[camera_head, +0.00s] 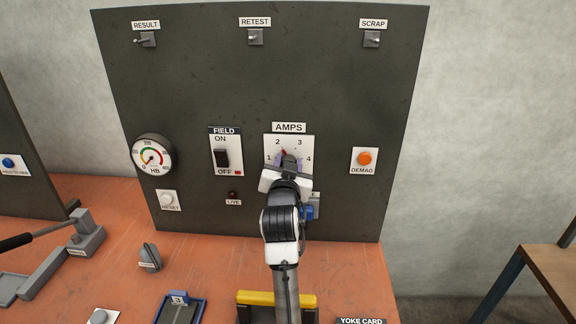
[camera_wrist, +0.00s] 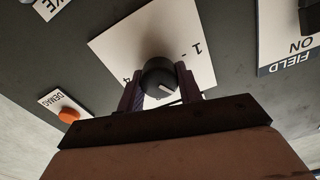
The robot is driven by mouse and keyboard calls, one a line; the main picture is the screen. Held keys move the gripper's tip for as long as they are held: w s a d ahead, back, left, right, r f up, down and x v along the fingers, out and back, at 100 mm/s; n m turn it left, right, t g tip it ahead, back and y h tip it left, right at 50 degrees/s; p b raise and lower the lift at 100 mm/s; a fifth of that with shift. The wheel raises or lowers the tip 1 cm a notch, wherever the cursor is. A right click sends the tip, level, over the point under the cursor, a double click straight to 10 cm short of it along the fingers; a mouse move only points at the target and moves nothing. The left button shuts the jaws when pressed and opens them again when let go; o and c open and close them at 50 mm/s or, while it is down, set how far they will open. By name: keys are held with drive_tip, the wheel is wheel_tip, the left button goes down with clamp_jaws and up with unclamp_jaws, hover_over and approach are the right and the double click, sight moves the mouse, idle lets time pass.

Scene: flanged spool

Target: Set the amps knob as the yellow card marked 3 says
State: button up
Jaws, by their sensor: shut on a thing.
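The amps knob (camera_wrist: 158,78) is round and dark, with a pale pointer line, on a white plate (camera_head: 305,148) marked 1 to 4. My gripper (camera_wrist: 160,88) is shut on the knob, one finger on each side. In the head view my gripper (camera_head: 289,165) covers most of the knob. A red mark shows at its upper left, roughly toward the 2; the exact setting is hard to tell. A blue-edged tray (camera_head: 163,311) carries a small tag marked 3 (camera_head: 179,298). A yellow piece (camera_head: 258,297) lies behind my arm; no writing on it is readable.
The field switch (camera_head: 221,158) is left of the plate, and the orange demag button (camera_head: 364,158) is right. A gauge (camera_head: 152,157) and reset button (camera_head: 168,200) are farther left. A grey knobbed piece (camera_head: 150,257) stands on the orange bench (camera_head: 225,268).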

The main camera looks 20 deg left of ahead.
idle(0.5)
drive_tip(key=o, duration=1)
drive_tip(key=shift+s, duration=0.1)
drive_tip(key=b+v, duration=0.1)
drive_tip(key=v, duration=1.2)
drive_tip(key=shift+s, duration=0.3)
drive_tip(key=shift+d, duration=0.1)
